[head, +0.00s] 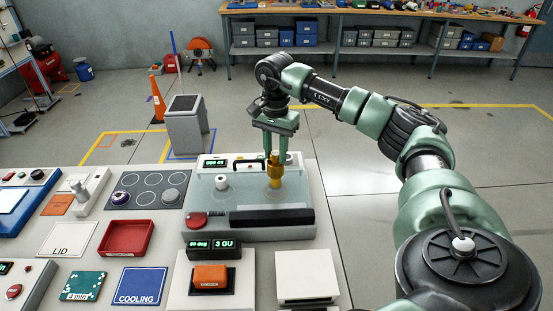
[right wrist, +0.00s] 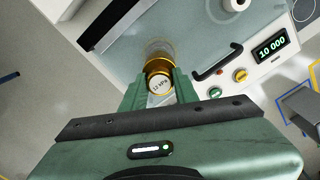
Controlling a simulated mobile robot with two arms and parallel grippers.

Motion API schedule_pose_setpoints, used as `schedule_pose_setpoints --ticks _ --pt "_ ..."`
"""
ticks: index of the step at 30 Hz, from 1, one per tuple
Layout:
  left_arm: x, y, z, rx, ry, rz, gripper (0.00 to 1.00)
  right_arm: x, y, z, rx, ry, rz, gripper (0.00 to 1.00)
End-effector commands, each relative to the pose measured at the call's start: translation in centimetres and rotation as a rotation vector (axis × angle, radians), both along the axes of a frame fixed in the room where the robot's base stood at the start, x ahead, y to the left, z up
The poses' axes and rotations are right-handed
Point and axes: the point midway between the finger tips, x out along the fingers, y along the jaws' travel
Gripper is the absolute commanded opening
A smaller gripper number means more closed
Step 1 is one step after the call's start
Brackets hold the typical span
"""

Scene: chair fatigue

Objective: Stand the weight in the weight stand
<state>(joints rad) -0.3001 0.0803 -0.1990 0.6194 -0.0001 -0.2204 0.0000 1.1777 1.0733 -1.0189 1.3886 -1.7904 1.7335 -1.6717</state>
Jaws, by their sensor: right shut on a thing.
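The weight is a gold cylinder (head: 274,178) with a narrower neck. My right gripper (head: 272,155) is shut on its upper part and holds it upright over the pale see-through top of the test machine (head: 308,212). In the right wrist view the weight (right wrist: 159,82) sits between the green fingers, its round label facing the camera. I cannot tell whether its base touches the surface below. My left gripper is not in view.
A white cylinder (head: 222,183) stands on the machine left of the weight. A black handle (head: 249,164) and a display (head: 216,162) are at its back. A red tray (head: 126,238) and an orange block (head: 210,276) lie nearer. A grey bin (head: 185,125) stands behind.

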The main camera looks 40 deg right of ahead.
Motion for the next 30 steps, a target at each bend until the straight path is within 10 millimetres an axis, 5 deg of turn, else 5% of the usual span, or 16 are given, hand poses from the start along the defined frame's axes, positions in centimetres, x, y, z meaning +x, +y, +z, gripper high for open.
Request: schedule_pose_setpoints --ticks 30 --pt "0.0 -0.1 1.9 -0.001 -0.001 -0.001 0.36 0.1 0.0 2.5 0.0 -0.004 0.0 0.0"
